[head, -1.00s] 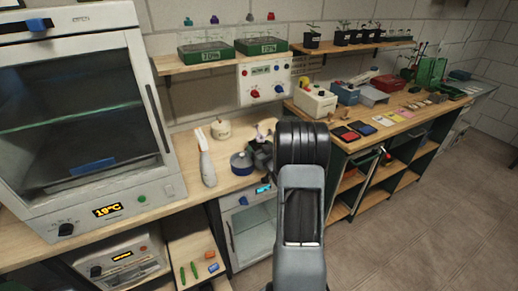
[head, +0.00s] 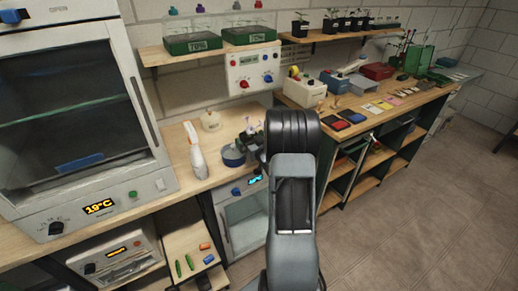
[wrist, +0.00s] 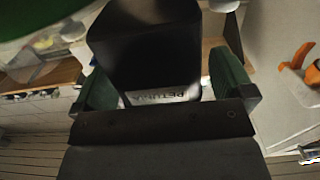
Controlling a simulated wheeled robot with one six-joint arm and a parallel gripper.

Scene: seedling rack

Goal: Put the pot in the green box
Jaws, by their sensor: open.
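A black pot (wrist: 150,45) with a white label fills the middle of the wrist view. The label lettering looks upside down and seems to read "PETUNIA". My gripper (wrist: 164,82) is open, with one green finger on each side of the pot; I cannot tell whether they touch it. In the head view my own arm hides most of the gripper area; a small plant with pale purple bits shows at its left edge. An open green box (head: 417,60) stands on the far right bench.
Two green trays with clear covers, one here (head: 194,43), and several black seedling pots stand on wall shelves. Floor at the right is clear.

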